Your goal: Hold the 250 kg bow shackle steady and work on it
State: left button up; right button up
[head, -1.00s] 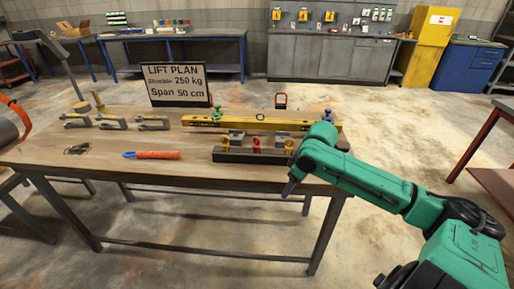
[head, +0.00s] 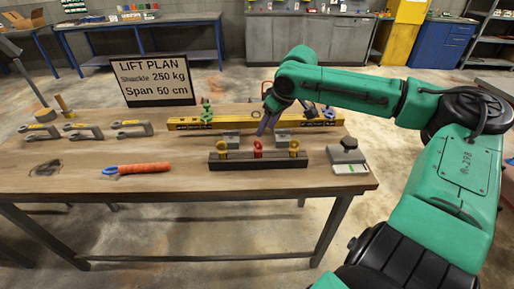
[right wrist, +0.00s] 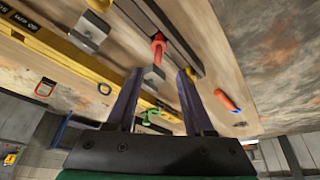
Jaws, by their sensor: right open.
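A dark rack (head: 235,164) near the table's front edge carries a red shackle (head: 258,149) between two yellow ones, left (head: 222,150) and right (head: 294,149). A green shackle (head: 207,108) and a blue one (head: 328,113) stand by the long yellow bar (head: 186,124). I cannot read which is rated 250 kg. My right gripper (head: 264,123) is open and empty above the table, just behind the red shackle. In the right wrist view the red shackle (right wrist: 158,48) shows beyond the spread fingers (right wrist: 158,98), apart from them. My left gripper is out of view.
A sign (head: 153,81) reads shackle 250 kg, span 50 cm. Two grey blocks, left (head: 231,138) and right (head: 283,135), stand behind the rack. A grey device (head: 347,157) stands at right, an orange-handled tool (head: 140,169) at left. Several grey clamps (head: 83,131) lie far left.

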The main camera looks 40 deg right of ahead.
aim_at(259, 141)
jog(key=x, duration=0.3)
jog(key=shift+w+f, duration=0.15)
jog(key=x, duration=0.5)
jog(key=shift+d+p, duration=0.2)
jog(key=shift+p, duration=0.15)
jog(key=shift+w+f, duration=0.15)
jog(key=shift+f, duration=0.15)
jog(key=shift+w+a+f, duration=0.1)
jog(key=shift+w+f, duration=0.05)
jog(key=shift+w, duration=0.05)
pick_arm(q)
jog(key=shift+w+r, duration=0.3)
pick_arm(e)
grip_shut()
